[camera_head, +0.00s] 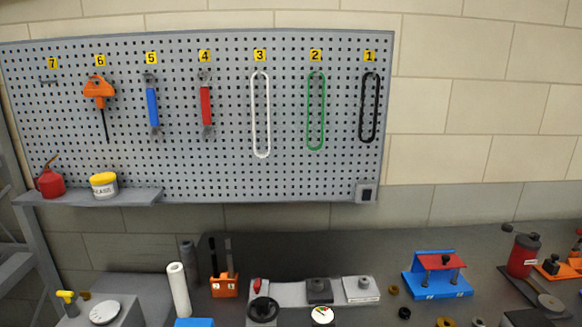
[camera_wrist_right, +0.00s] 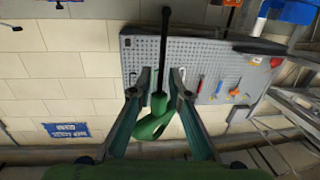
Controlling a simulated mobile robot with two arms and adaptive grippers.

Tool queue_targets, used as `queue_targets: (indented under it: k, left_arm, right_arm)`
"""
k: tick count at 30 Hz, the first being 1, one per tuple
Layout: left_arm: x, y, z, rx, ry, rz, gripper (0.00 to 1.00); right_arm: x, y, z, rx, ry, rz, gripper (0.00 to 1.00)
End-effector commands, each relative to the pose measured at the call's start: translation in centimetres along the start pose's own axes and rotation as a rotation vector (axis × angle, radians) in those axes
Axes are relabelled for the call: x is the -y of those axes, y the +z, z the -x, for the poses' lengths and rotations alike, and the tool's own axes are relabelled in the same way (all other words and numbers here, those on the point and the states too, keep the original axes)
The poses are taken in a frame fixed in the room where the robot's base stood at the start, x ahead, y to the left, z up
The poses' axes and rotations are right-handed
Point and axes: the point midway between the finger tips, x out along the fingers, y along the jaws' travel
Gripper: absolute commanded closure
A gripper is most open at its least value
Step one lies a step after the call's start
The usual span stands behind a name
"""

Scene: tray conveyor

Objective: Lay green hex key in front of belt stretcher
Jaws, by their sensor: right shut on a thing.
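In the right wrist view the green hex key (camera_wrist_right: 157,116) has a green handle and a long black shaft. My right gripper (camera_wrist_right: 164,80) is shut on it, with a finger on each side and the shaft pointing up in the picture. In the head view a blue frame with a red top bar (camera_head: 437,275) stands on the bench at the right; it may be the belt stretcher, but I cannot tell for sure. Neither gripper shows in the head view.
The pegboard (camera_head: 230,185) holds numbered tools, among them an orange-handled key (camera_head: 99,90); hook 7 (camera_head: 48,81) is empty. A grinder-like red device (camera_head: 522,255) stands at the far right. Small rings (camera_head: 446,321) lie before the blue frame. Bare bench (camera_head: 400,245) shows behind it.

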Motion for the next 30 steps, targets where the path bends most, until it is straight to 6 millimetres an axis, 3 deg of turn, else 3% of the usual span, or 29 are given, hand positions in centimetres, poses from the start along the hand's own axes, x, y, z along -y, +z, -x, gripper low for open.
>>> queue_targets:
  k: [9, 30]
  left_arm:
    - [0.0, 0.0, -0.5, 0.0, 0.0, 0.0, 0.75]
    - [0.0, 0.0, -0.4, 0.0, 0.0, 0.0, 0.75]
  right_arm:
    - [-2.4, 1.6, 0.1, -0.002, 0.155, -0.001, 1.0]
    - [-2.3, 1.4, 0.0, -0.004, 0.148, 0.002, 1.0]
